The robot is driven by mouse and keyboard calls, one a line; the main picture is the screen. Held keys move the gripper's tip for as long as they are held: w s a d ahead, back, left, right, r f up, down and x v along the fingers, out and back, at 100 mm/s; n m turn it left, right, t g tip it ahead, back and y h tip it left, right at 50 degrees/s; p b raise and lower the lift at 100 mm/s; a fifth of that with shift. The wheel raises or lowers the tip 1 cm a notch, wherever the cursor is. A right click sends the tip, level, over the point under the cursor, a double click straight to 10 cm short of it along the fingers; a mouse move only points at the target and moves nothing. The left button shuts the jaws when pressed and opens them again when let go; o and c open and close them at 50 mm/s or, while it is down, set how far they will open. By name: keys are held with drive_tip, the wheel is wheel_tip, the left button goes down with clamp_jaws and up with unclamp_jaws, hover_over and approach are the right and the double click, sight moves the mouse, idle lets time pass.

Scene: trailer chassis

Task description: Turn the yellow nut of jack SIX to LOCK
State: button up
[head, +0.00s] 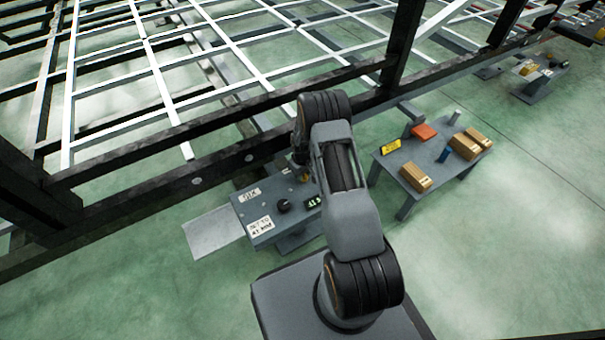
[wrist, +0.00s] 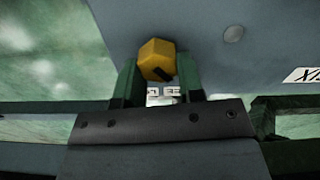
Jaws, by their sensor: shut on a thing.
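The yellow nut (wrist: 158,58) is in the wrist view, between the two green fingers of my gripper (wrist: 159,74). The fingers are shut on it, one on each side. A dark mark shows on the nut's lower face. A white label (wrist: 303,75), cut off by the right edge, reads upside down, seemingly SIX. In the head view, the grey jack SIX panel (head: 240,210) carries a label that seems to read SIX (head: 250,194). My arm hides most of the nut and gripper there. The LOCK marking cannot be made out.
The panel also holds a black knob (head: 283,206), a small green-lit display (head: 314,201) and a white card (head: 260,226). The dark chassis rail (head: 215,165) runs just behind. A grey table (head: 430,155) with boxes stands at right. Open green floor lies in front.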

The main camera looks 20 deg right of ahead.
drive_tip(key=m, duration=0.4)
drive_tip(key=shift+d, duration=0.2)
drive_tip(key=m, duration=0.4)
drive_tip(key=shift+d, duration=0.1)
drive_tip(key=m, duration=0.4)
drive_tip(key=shift+s+d, duration=0.1)
drive_tip(key=shift+d, duration=0.05)
drive_tip(key=shift+s+m+p, duration=0.1)
drive_tip(key=shift+m+p, duration=0.2)
drive_tip(key=shift+m, duration=1.8)
drive_tip(key=o, duration=0.9)
drive_tip(key=shift+o, duration=0.2)
wheel_tip(320, 180, up, 14)
drive_tip(key=p, duration=0.5)
drive_tip(key=shift+f, duration=0.1)
